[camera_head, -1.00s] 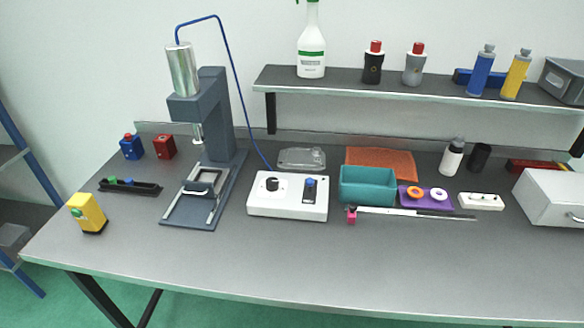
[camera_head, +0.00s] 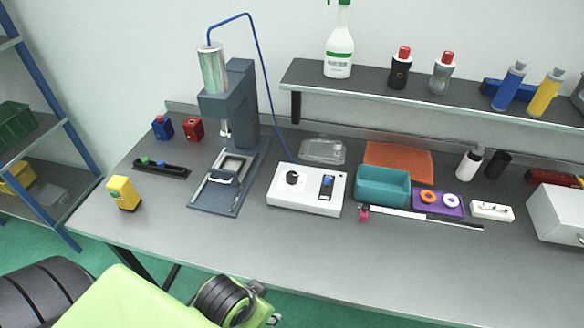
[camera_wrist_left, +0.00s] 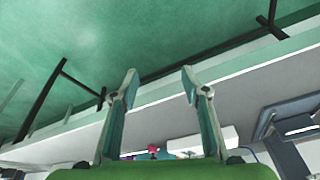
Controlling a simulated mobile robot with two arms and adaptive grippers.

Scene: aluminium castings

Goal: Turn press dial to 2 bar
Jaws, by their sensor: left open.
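The press dial is a black round knob (camera_head: 292,178) on the left part of a white control box (camera_head: 306,200); its setting is too small to read. A blue button (camera_head: 327,181) sits on the box's right part. The blue-grey press (camera_head: 243,105) stands left of the box, joined to it by a blue hose (camera_head: 268,75). My left arm enters the head view at the bottom left, below the table's front edge. In the left wrist view my left gripper (camera_wrist_left: 160,78) is open and empty, apart from the box (camera_wrist_left: 205,143). My right gripper is not in view.
A teal bin (camera_head: 383,187), an orange mat (camera_head: 398,160) and a purple tray (camera_head: 437,207) lie right of the box. A clear tray (camera_head: 322,151) lies behind it. A yellow device (camera_head: 123,193) stands far left. The table front is clear.

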